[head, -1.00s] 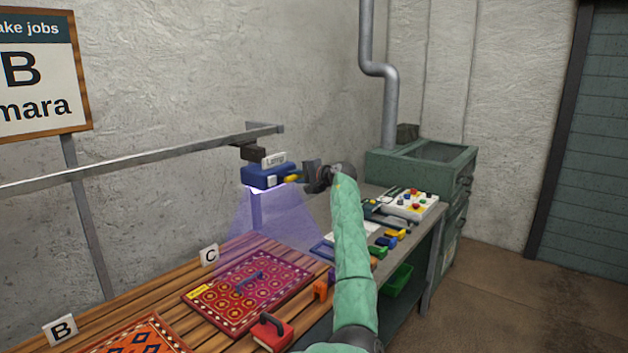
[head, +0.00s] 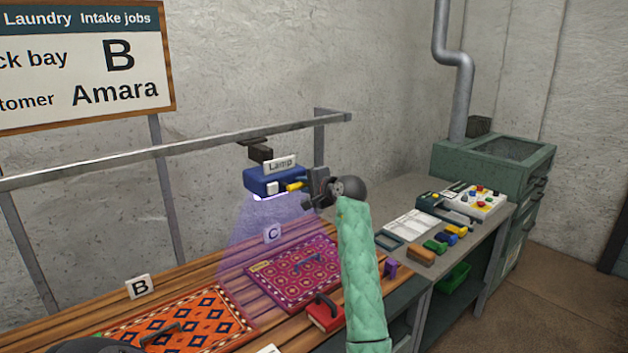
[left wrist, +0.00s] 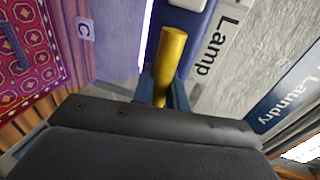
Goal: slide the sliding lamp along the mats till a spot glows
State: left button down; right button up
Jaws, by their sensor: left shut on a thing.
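The sliding lamp (head: 272,182) is a blue box labelled "Lamp", hung from a grey rail and casting a violet cone of light downward. My left gripper (head: 304,187) is shut on the lamp's yellow handle, which also shows between the fingers in the left wrist view (left wrist: 170,55). The purple patterned mat (head: 296,272) lies beside sign C (head: 272,234), and the orange patterned mat (head: 190,322) lies nearer, by sign B (head: 139,286). The violet light falls around sign C and the left part of the purple mat. I see no distinct glowing spot on either mat. My right gripper is not identifiable.
The rail (head: 180,147) runs above the slatted wooden bench. A red block-like object (head: 325,314) sits at the bench's front edge. To the right is a side table with a button panel (head: 474,199), papers and small coloured items, then a green machine (head: 490,160).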

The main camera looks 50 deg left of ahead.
pick_arm(q)
jog(key=shift+s, duration=0.25)
pick_arm(e)
jog(key=shift+s+d+f, duration=0.1)
pick_arm(q)
jog(key=c, duration=1.7)
grip_release()
jog(key=shift+c, duration=0.2)
pick_arm(e)
jog(key=shift+d, duration=0.1)
